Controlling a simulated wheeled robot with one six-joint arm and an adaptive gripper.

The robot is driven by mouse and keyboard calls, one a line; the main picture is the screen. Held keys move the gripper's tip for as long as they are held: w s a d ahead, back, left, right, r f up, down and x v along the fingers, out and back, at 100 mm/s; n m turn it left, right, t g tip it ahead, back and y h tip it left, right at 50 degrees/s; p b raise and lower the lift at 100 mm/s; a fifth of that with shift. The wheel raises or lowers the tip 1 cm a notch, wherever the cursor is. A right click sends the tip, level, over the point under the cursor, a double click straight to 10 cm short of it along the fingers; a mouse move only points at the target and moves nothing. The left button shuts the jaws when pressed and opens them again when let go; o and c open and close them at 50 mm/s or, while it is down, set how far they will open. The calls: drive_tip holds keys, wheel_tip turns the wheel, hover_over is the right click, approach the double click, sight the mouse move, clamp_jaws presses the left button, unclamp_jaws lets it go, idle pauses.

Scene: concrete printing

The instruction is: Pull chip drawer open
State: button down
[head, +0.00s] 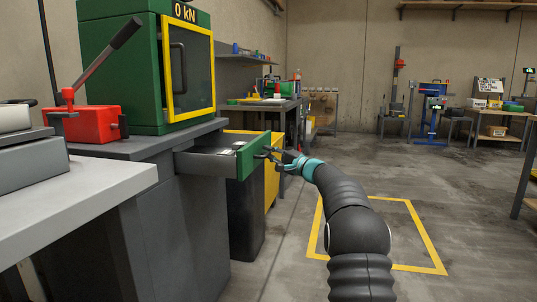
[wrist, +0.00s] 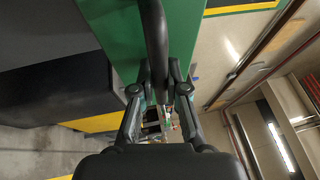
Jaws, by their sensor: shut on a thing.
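The chip drawer (head: 212,162) has a grey tray and a green front (head: 250,157), and stands pulled out of the grey cabinet under the press. Some pale pieces lie inside it. My gripper (head: 276,156) is at the drawer front and shut on its dark handle. In the wrist view my gripper's fingers (wrist: 160,82) close on both sides of the black bar handle (wrist: 156,40), in front of the green drawer front (wrist: 112,25). How far the drawer can still travel is not visible.
A green press (head: 145,65) with a yellow-framed door stands on the cabinet. A red lever pump (head: 92,122) sits to its left. A dark bin (head: 246,215) and a yellow bin (head: 272,175) stand below and beyond the drawer. Floor at right, with a yellow-taped square (head: 428,238), is open.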

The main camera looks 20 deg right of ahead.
drive_tip(key=c, duration=1.2)
unclamp_jaws()
drive_tip(key=shift+a, duration=0.1)
drive_tip(key=shift+s+d, duration=0.1)
drive_tip(key=shift+d, duration=0.1)
drive_tip(key=v, duration=1.2)
drive_tip(key=shift+a, duration=0.1)
